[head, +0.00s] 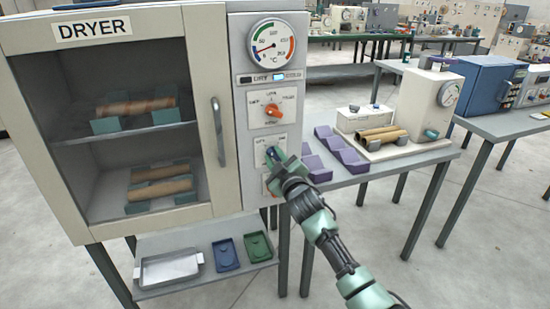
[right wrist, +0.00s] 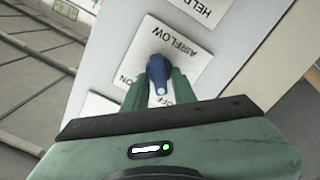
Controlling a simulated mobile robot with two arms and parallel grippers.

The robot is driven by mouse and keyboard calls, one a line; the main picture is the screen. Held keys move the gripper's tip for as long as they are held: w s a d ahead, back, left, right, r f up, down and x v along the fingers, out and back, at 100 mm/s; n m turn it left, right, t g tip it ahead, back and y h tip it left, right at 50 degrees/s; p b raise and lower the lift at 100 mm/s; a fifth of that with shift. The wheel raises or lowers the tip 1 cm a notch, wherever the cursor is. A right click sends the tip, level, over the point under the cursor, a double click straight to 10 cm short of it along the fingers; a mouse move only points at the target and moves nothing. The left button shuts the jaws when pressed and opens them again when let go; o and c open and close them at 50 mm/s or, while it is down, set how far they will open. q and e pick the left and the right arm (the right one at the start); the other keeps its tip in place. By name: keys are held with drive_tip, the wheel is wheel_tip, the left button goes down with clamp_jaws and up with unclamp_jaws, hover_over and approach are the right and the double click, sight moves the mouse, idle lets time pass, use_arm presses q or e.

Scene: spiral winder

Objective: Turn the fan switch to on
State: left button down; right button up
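The dryer's panel (head: 236,75) carries a white plate with a blue knob (head: 270,152), which the right wrist view shows as a blue knob (right wrist: 158,70) on a plate labelled AIRFLOW, with ON at left and OFF at lower right. A white dot on the knob lies near the OFF lettering. My right gripper (head: 279,161) is at this knob. In the right wrist view its green fingers (right wrist: 160,88) stand on both sides of the knob and appear closed on it. The fingers hide part of the plate. My left gripper is not in view.
Above the knob are an orange knob (head: 273,110), a small display and a dial gauge (head: 270,48). The dryer door (head: 218,130) has a vertical handle and shows tubes on shelves. Floor is clear in front.

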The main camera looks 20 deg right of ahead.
clamp_jaws()
drive_tip(key=shift+m, duration=0.3)
drive_tip(key=m+p, duration=0.1)
drive_tip(key=m, duration=0.1)
drive_tip(key=shift+r+m, duration=0.1)
drive_tip(key=shift+m, duration=0.2)
drive_tip(key=m, duration=0.2)
drive_tip(key=m+p, duration=0.1)
drive_tip(key=m, duration=0.1)
drive_tip(key=shift+d+m, duration=0.2)
drive_tip(key=shift+m, duration=0.1)
drive_tip(key=m+p, duration=0.1)
drive_tip(key=m, duration=0.3)
drive_tip(key=shift+d, duration=0.1)
drive_tip(key=shift+d+m+p, duration=0.15)
drive_tip(key=shift+m+p, duration=0.25)
drive_tip(key=shift+m, duration=1.7)
